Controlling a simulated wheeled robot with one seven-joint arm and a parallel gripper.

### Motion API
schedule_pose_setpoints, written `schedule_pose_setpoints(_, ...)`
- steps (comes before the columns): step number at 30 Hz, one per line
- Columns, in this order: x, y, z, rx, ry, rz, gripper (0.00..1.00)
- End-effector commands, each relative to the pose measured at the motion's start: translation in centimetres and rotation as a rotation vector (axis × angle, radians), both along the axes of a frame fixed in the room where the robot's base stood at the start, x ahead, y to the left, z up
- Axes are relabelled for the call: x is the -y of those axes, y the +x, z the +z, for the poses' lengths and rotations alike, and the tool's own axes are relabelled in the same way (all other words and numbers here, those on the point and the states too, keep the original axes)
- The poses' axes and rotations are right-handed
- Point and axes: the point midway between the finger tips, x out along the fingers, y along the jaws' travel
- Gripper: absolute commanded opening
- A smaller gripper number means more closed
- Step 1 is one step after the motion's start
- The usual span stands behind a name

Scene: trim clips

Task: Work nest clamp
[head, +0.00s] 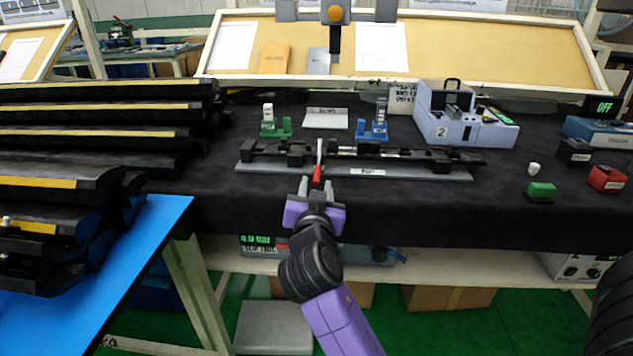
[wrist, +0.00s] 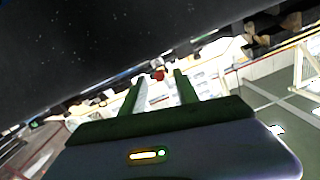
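The work nest (head: 258,169) is a long grey plate with black fixtures and a labelled front edge, lying on the black-covered bench. At its middle, the clamp lever (head: 319,150) is pale metal with a red handle (head: 316,174) pointing toward me. The red handle also shows in the wrist view (wrist: 157,75), small, in the gap near the fingertips. My purple gripper (head: 315,184) is just in front of the handle. Its two fingers in the wrist view (wrist: 160,78) are open and apart. I cannot tell whether either finger touches the handle.
A green clip stand (head: 275,130) and a blue one (head: 372,132) stand behind the nest. A pale blue machine (head: 465,130) marked 2 is behind right. Black trim parts (head: 90,133) are stacked left.

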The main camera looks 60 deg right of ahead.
Motion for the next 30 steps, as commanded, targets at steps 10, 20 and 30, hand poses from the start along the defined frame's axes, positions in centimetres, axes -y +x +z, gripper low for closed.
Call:
schedule_pose_setpoints(10,-3.4,-1.6,0.2,0.001,-0.001,0.001,0.37)
schedule_pose_setpoints(20,-3.4,-1.8,0.4,0.001,0.0,-0.004,0.23)
schedule_pose_setpoints(30,-4.6,-5.0,4.3,-0.05,-0.009,-0.037,0.0)
